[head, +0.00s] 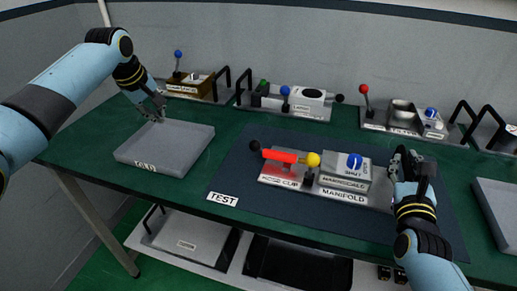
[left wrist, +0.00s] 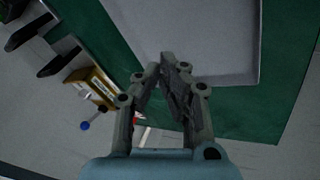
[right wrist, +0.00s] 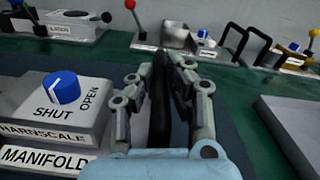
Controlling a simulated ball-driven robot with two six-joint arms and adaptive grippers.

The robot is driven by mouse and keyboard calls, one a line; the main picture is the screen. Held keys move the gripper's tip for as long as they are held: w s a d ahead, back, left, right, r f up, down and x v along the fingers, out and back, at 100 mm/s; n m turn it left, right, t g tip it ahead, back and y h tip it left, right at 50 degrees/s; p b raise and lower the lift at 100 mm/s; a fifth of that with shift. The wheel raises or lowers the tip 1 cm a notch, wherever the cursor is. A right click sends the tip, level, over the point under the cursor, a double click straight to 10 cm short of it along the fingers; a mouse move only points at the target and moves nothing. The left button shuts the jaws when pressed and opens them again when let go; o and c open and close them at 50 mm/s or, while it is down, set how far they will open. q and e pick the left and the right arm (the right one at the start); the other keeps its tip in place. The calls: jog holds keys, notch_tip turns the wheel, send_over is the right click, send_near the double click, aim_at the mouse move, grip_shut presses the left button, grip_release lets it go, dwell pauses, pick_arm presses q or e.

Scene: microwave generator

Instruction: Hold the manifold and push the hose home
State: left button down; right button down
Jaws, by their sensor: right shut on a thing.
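The manifold (head: 343,176) is a grey block on a plate at the right of the dark mat, with a blue knob (head: 355,161) on top. The knob also shows in the right wrist view (right wrist: 61,88), beside the words SHUT and OPEN. A red hose-like piece (head: 280,156) lies left of the block, with a black ball at its left and a yellow ball (head: 313,159) near the block. I cannot tell whether it touches the block. My right gripper (head: 408,160) is shut on a black upright handle (right wrist: 160,110) right of the manifold. My left gripper (head: 159,103) is empty, its fingertips together, above the grey tray.
The grey tray marked COLD or similar (head: 140,158) is at the left. Another grey tray (head: 499,205) is at the right edge. Several fixtures with levers and handles line the back (head: 292,101). The green table is clear between the left tray and the mat (head: 235,180).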

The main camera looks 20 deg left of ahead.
jog(key=shift+s+f, duration=0.1)
jog(key=shift+f, duration=0.3)
pick_arm(q)
jog(key=d+r+n+g+h, duration=0.35)
jog(key=d+n+h, duration=0.2)
jog(key=d, duration=1.35)
jog(key=shift+t+y, duration=0.35)
jog(key=shift+t, duration=0.2)
jog(key=x, duration=0.3)
jog(key=a+x, duration=0.1)
jog(key=x, duration=0.7)
jog(key=shift+w+a+f, duration=0.1)
jog(key=shift+a+f, duration=0.05)
jog(key=shift+f, duration=0.15)
pick_arm(e)
jog(key=shift+d, duration=0.1)
